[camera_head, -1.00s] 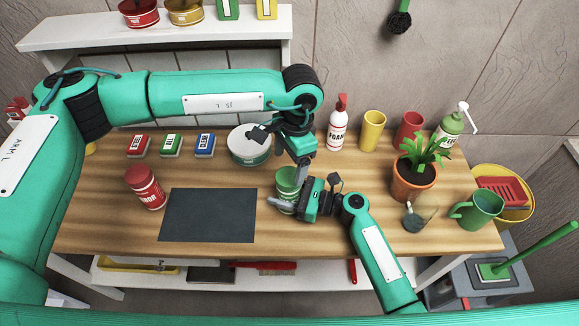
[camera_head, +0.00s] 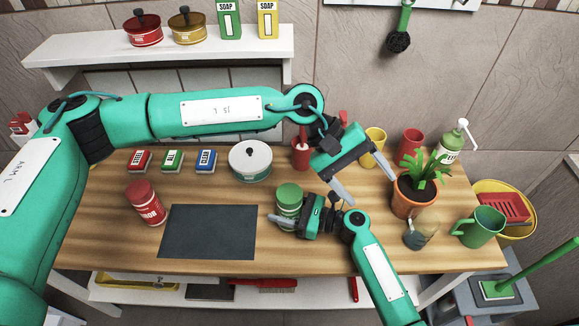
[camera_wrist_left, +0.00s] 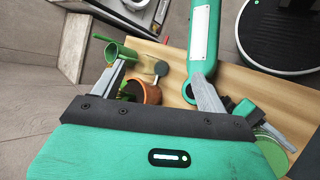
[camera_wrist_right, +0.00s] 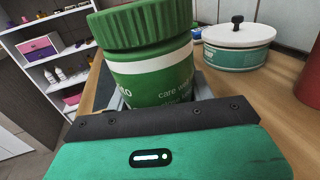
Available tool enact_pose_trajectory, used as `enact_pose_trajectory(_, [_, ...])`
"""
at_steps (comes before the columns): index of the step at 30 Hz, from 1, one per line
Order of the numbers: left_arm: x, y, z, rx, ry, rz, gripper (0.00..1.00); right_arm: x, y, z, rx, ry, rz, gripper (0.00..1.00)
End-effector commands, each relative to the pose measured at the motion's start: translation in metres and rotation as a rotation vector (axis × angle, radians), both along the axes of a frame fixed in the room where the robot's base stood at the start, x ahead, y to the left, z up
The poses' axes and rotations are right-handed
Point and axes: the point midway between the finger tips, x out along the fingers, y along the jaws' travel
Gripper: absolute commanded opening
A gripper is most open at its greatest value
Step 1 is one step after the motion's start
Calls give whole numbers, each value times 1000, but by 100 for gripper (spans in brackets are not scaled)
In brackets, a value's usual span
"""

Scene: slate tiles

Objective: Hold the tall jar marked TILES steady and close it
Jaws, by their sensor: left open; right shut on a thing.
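A tall green jar (camera_head: 290,209) with a white band stands on the wooden table, right of the dark mat. Its ribbed green lid (camera_head: 289,191) sits on top; the right wrist view shows the jar (camera_wrist_right: 155,78) and lid (camera_wrist_right: 143,24) up close. Only part of its lettering shows, and I cannot read TILES there. My right gripper (camera_head: 288,217) is shut around the jar's body, low beside the table. My left gripper (camera_head: 371,192) is open and empty, to the right of the jar and above the table. The lid also shows in the left wrist view (camera_wrist_left: 272,154).
A red jar (camera_head: 145,204) stands left of the dark mat (camera_head: 208,232). A white lidded pot (camera_head: 250,161) is behind the green jar.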

Motion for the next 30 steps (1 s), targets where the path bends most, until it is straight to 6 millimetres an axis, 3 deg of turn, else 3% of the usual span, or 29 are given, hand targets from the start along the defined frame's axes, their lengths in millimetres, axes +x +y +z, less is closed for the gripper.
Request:
enact_pose_trajectory(3, [1, -24, 31, -74, 259, 219, 76, 0, 0, 0, 0, 0, 0, 0])
enact_pose_trajectory(8, [15, -47, 72, -145, 651, 496, 76, 0, 0, 0, 0, 0, 0, 0])
enact_pose_trajectory(16, [66, -62, 126, -214, 1390, 895, 76, 0, 0, 0, 0, 0, 0, 0])
enact_pose_trajectory(23, [120, -54, 141, -236, 2070, 1159, 76, 0, 0, 0, 0, 0, 0, 0])
enact_pose_trajectory(30, [170, -29, 123, -262, 2809, 1355, 76, 0, 0, 0, 1, 0, 0, 0])
